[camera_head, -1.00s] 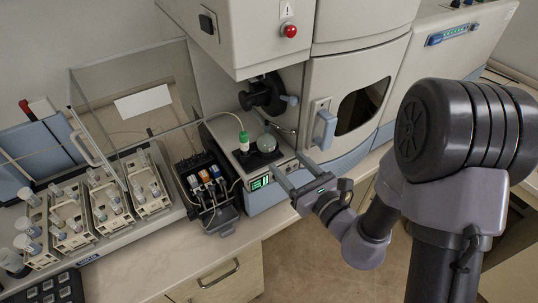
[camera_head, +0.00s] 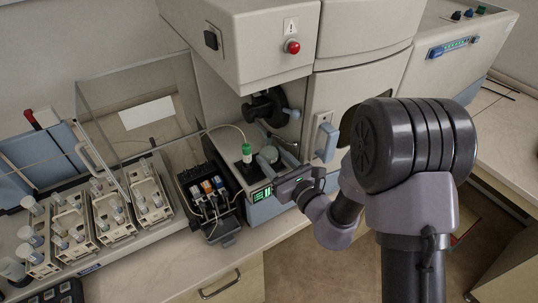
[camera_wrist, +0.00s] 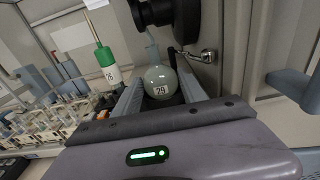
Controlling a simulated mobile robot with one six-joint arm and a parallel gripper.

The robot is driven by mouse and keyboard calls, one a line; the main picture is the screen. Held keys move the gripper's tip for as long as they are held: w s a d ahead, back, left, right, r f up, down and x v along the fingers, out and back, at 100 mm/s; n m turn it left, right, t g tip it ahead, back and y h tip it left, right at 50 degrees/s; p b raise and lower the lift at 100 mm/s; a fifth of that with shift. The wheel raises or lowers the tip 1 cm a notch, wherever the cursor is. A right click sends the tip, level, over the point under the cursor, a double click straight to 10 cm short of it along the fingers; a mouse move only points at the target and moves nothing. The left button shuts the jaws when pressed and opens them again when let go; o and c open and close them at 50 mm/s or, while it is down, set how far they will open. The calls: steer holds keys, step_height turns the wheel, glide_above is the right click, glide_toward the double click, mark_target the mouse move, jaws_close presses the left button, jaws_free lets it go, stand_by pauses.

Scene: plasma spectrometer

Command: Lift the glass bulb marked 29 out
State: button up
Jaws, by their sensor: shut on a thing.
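The glass bulb marked 29 is a pale greenish sphere with a small white label; it shows in the wrist view (camera_wrist: 161,83) and in the head view (camera_head: 269,154). My gripper (camera_wrist: 160,84) is shut on the bulb, with one finger on each side of it. In the head view my gripper (camera_head: 270,160) reaches in from the right, over the small blue-and-white unit (camera_head: 259,208) with a green display.
A green-capped piece labelled 76 (camera_wrist: 107,63) stands close left of the bulb. A black clamp fitting (camera_wrist: 155,12) is just behind and above it, with a metal fitting (camera_wrist: 205,56) to the right. A tubing pump (camera_head: 211,200) and racks of vials (camera_head: 103,215) stand further left.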

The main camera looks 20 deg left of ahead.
mark_target(270, 144)
steer(key=shift+r+p, duration=0.7)
steer(key=shift+r, duration=1.35)
steer(key=p+v, duration=0.3)
steer(key=v, duration=0.2)
steer(key=p+v, duration=0.4)
steer(key=v, duration=0.1)
steer(key=p+v, duration=0.4)
steer(key=v, duration=0.2)
steer(key=shift+s+a, duration=0.3)
steer(key=shift+s, duration=0.05)
